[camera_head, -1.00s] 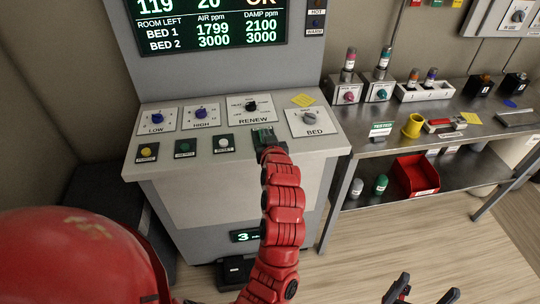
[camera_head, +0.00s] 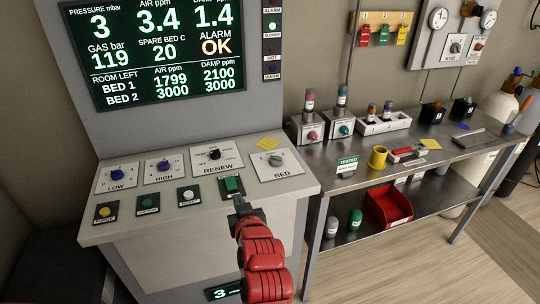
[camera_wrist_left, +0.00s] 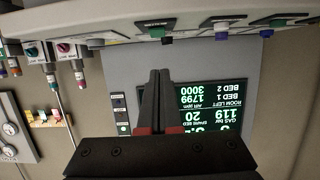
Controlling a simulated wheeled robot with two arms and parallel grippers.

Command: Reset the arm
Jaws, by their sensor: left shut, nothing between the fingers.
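My left gripper (camera_head: 241,207) is at the front edge of the console's sloped panel, just below the square green button (camera_head: 231,186). Its red arm comes up from the bottom of the head view. In the left wrist view the two dark fingers (camera_wrist_left: 160,75) lie together, with nothing between them. I cannot tell whether the fingertips touch the panel. My right gripper is not in view.
The console (camera_head: 200,232) carries knobs, small buttons and a screen (camera_head: 155,50) above. To the right is a metal bench (camera_head: 345,185) with dispensers, a yellow cup (camera_head: 377,157) and a red bin (camera_head: 388,204) on its lower shelf. Floor is clear at right.

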